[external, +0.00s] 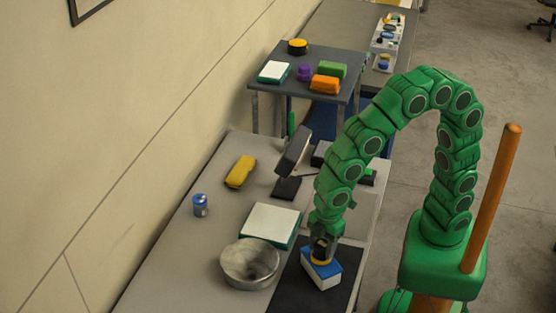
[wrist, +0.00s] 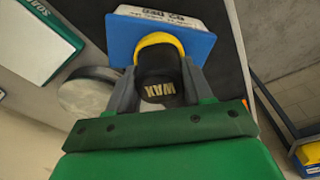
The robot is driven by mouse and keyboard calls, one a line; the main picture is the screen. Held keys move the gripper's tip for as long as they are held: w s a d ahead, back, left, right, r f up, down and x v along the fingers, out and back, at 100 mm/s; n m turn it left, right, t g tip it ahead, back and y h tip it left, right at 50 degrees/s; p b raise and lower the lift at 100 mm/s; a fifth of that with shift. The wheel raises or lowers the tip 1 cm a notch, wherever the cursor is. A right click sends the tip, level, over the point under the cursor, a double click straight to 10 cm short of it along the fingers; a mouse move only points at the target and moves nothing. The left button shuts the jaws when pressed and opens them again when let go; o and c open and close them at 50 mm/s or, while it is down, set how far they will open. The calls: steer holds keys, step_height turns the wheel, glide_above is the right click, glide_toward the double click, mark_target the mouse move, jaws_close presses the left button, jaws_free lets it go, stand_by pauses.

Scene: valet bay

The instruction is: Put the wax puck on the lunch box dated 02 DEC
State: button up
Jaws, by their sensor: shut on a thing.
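My gripper (external: 321,248) is shut on the wax puck (wrist: 160,88), a black and yellow round piece with WAX on its dark face. The puck's yellow part also shows in the external view (external: 321,262). It is at the blue lid of a white lunch box (external: 325,278); I cannot tell whether it rests on the lid or is just above it. In the wrist view the blue lid (wrist: 197,48) lies beyond the puck. Upside-down print, apparently with DEC, shows on the box's white side; the day is hard to read.
The box stands on a dark mat (external: 284,293) at the table's right edge. A round metal bowl (external: 233,268), a white-and-green box (external: 270,224), a blue can (external: 200,205) and a yellow case (external: 240,171) are nearby. A farther dark table (external: 288,52) holds several objects.

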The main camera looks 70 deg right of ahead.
mark_target(326, 240)
steer(key=shift+f, duration=0.15)
steer(key=o, duration=1)
steer(key=r, duration=0.4)
steer(key=d+r, duration=0.1)
steer(key=r, duration=0.7)
steer(key=shift+s+d+r, duration=0.1)
steer(key=shift+s+d, duration=0.05)
steer(key=shift+s, duration=0.15)
steer(key=shift+d, duration=0.1)
